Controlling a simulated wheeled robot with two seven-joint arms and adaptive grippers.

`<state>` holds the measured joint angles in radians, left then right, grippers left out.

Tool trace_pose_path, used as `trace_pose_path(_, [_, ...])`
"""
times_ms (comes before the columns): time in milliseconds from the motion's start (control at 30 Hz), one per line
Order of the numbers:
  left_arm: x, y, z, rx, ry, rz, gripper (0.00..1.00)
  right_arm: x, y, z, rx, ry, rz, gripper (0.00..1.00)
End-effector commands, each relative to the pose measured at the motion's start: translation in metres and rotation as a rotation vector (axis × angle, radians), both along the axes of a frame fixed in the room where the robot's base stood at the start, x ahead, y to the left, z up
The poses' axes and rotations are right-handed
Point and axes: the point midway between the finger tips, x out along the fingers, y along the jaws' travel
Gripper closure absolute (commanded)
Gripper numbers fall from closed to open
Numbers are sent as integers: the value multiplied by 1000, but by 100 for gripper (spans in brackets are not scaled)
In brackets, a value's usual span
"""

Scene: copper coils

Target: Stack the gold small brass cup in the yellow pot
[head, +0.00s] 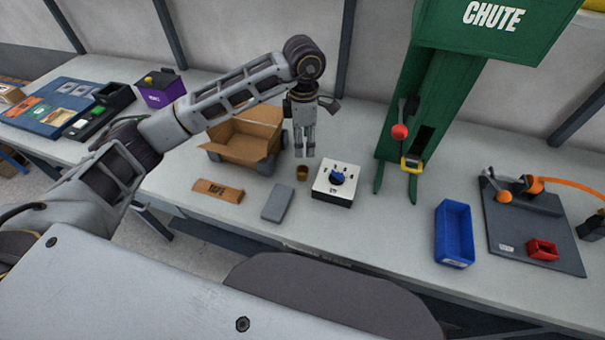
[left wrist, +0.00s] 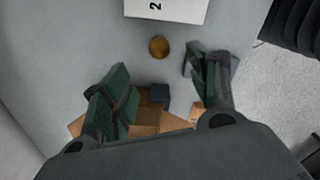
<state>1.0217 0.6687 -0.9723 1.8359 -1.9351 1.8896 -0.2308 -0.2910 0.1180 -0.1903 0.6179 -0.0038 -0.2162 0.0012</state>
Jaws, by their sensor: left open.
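The small gold brass cup (head: 302,173) stands on the grey bench, just left of the white dial box. It also shows in the left wrist view (left wrist: 159,47), as a round golden shape beyond the fingertips and between their lines. My left gripper (head: 305,153) points down above and just behind the cup, apart from it. Its fingers are spread and empty, also in the left wrist view (left wrist: 158,72). I cannot make out a yellow pot for certain. A small yellow-rimmed square piece (head: 411,164) sits at the chute's base. My right gripper is not in view.
The white box with a blue knob (head: 336,182) stands close right of the cup.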

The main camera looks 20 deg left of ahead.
Motion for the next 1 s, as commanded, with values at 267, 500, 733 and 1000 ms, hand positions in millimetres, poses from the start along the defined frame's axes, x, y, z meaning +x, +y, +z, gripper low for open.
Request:
trace_pose_path(267, [-1,0,-36,1,4,0,41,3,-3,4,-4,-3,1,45])
trace_pose_path(500, [0,0,-63,0,0,1,41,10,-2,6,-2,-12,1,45])
trace_pose_path(733, [0,0,-72,0,-1,0,41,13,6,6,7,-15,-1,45])
trace_pose_path(1000, [0,0,-72,0,-1,0,41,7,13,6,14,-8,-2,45])
